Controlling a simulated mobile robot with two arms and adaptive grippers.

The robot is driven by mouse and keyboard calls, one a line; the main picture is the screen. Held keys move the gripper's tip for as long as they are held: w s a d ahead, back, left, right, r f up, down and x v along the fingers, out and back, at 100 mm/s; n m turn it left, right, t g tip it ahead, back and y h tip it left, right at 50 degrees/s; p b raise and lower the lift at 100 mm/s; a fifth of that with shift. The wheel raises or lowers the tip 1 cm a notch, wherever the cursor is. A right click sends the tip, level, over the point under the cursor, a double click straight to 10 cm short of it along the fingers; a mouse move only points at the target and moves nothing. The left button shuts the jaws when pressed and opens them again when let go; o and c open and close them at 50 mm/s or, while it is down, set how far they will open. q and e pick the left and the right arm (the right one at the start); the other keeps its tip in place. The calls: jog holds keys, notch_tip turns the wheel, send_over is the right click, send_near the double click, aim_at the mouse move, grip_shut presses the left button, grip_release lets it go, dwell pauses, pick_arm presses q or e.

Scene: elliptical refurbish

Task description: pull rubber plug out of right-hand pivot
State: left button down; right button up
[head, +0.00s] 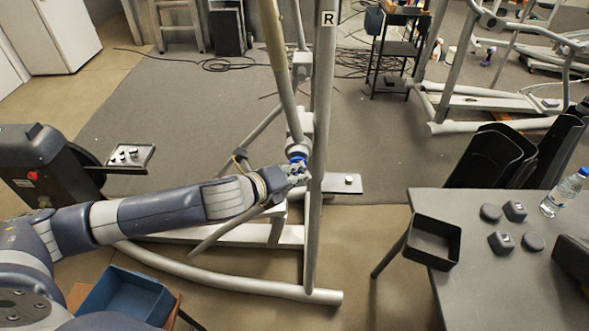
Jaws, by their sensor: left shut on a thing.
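The right-hand pivot (299,126) is on the grey machine frame, beside the upright marked R. My left arm reaches in from the left. Its gripper (298,170) is at the lower end of the pivot, next to a blue ring-like part (297,157). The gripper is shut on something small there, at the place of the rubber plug. The fingers hide the plug, and I cannot tell how far it sits in the pivot. My right gripper is not in view.
A grey table (455,290) at the right holds a black open tray (433,241), several dark round and square pieces, and a bottle (565,191). A blue bin (124,297) stands at the lower left. The upright (321,110) stands close right of my gripper.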

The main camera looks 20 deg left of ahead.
pick_arm(q)
jog(key=s+d, duration=0.1)
jog(key=s, duration=0.5)
jog(key=shift+d+p, duration=0.35)
jog(key=shift+p, duration=0.1)
jog(key=shift+w, duration=0.1)
